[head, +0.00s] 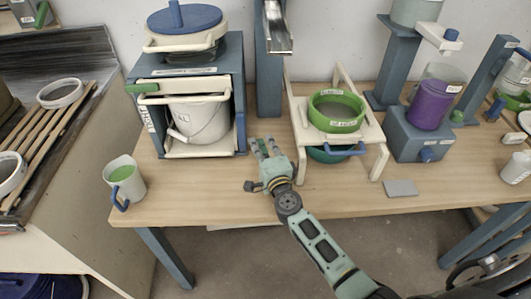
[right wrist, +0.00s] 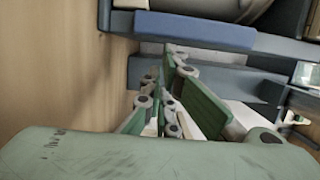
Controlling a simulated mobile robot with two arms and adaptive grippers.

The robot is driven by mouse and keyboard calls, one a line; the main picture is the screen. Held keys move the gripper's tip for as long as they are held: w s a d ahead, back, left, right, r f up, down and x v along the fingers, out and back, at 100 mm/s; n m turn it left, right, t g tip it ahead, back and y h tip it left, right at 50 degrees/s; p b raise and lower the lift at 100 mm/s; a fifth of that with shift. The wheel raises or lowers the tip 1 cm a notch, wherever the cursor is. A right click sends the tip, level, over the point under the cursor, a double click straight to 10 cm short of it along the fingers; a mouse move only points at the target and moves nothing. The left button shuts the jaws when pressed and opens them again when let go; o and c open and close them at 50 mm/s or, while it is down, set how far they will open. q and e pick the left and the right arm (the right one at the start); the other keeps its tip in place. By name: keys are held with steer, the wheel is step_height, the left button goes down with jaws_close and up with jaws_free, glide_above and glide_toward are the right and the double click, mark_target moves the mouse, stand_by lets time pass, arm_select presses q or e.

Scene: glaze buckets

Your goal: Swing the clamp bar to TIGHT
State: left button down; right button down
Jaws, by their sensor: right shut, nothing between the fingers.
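A blue frame (head: 240,92) stands on the wooden table at left, with a white bucket (head: 203,121) inside. A cream bar with a green end (head: 143,88), which looks like the clamp bar, lies roughly level across the frame's front above the bucket. A small upright label (head: 147,118) is on the left post; I cannot read it for certain. My right gripper (head: 266,147) is shut and empty, to the right of the frame and apart from the bar. Its fingers fill the middle of the right wrist view (right wrist: 170,105). My left gripper is not in view.
A cream stand (head: 374,138) with a green-rimmed sieve (head: 336,111) stands right of my gripper. A green-filled mug (head: 124,181) is at the table's left end. A blue post (head: 268,95) rises behind my gripper. The table front between mug and gripper is clear.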

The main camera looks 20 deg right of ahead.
steer(key=shift+w, duration=0.35)
steer(key=shift+w+a+f+m+b, duration=0.1)
steer(key=shift+a+f+m+b, duration=0.45)
steer(key=shift+b, duration=0.7)
steer(key=shift+w+a+f+m+b, duration=0.1)
steer(key=shift+a+m+b, duration=0.15)
steer(key=shift+a+b, duration=0.1)
steer(key=shift+w+a, duration=0.15)
steer(key=shift+a, duration=0.25)
